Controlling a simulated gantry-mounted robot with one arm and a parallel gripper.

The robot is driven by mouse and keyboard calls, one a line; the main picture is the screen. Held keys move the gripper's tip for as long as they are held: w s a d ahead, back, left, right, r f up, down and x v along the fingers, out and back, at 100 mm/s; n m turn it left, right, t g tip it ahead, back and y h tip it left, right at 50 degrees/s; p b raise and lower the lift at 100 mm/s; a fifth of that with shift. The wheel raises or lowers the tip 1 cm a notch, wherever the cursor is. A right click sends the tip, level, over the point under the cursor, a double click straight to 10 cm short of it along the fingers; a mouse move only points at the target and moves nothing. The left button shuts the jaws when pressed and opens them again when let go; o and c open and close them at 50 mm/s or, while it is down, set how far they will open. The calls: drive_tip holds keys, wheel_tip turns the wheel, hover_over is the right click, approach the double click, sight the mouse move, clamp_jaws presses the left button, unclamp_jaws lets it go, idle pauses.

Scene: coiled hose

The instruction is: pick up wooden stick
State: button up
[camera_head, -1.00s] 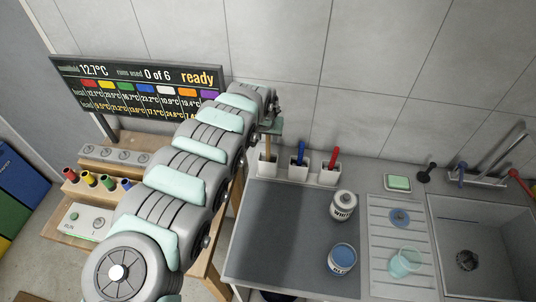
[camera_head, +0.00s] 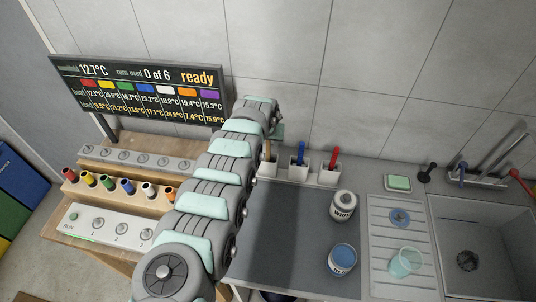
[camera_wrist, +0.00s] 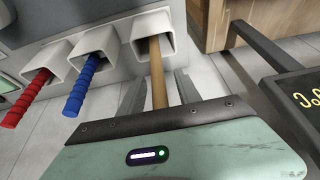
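The wooden stick (camera_wrist: 158,80) stands in a white square holder (camera_wrist: 153,42) in the wrist view. A short brown length of the stick (camera_head: 267,149) also shows in the head view beside my arm. My gripper (camera_wrist: 159,88) is open, with one finger on each side of the stick and a visible gap to both. Contact with the stick does not show. The stick's near end is hidden behind the gripper body. In the head view my arm hides the fingers.
Two neighbouring holders carry a blue handle (camera_wrist: 82,88) and a red handle (camera_wrist: 28,99). A white-labelled can (camera_head: 343,206) and a blue can (camera_head: 342,259) stand on the counter. The display board (camera_head: 140,92) and wooden rack (camera_head: 120,206) are left of my arm.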

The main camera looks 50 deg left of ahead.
drive_tip(key=shift+c, duration=0.3)
clamp_jaws()
drive_tip(key=shift+r, duration=0.1)
idle(0.4)
